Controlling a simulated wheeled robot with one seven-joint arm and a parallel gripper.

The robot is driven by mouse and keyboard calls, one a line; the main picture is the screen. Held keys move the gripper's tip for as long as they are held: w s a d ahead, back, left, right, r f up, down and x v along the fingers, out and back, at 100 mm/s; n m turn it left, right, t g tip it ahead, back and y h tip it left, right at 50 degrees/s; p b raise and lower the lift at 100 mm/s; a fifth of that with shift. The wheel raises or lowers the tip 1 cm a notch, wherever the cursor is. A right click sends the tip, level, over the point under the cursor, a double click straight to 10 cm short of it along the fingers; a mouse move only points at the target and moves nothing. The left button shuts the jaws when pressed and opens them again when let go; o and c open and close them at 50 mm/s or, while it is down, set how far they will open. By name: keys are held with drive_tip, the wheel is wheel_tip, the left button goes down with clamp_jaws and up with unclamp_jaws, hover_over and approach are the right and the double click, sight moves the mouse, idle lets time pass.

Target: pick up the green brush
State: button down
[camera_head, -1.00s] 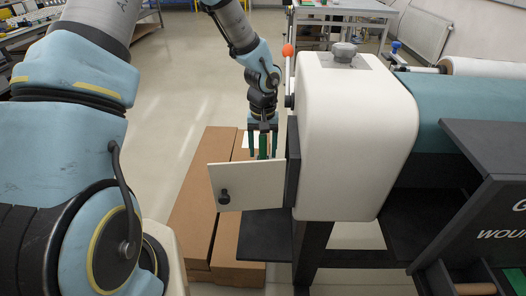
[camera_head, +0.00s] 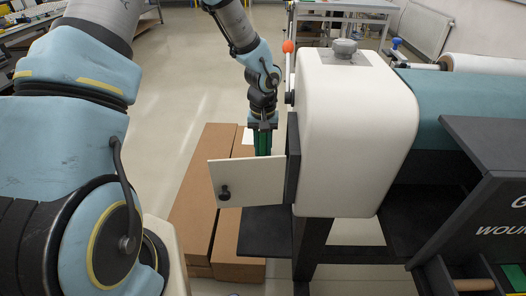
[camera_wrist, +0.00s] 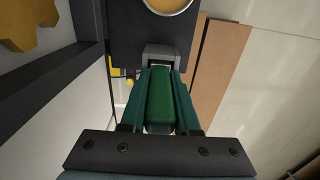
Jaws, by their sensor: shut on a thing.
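The green brush (camera_wrist: 160,103) shows in the wrist view as a long green block between the two green fingers of my gripper (camera_wrist: 160,82). My gripper is shut on it, with a finger against each side. In the head view the gripper (camera_head: 263,145) points down just behind the top edge of an open white door (camera_head: 247,183). The brush (camera_head: 264,143) shows there as a green strip between the fingers. Its lower end is hidden by the door. In the wrist view its far end meets a grey block (camera_wrist: 162,52); I cannot tell whether they touch.
The white machine housing (camera_head: 352,130) stands close to the right of my gripper. The open door has a black knob (camera_head: 224,194). Brown cardboard boxes (camera_head: 196,195) lie on the floor behind and left of it.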

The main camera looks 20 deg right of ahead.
idle(0.3)
wheel_tip(320, 180, up, 10)
drive_tip(key=shift+b, duration=1.15)
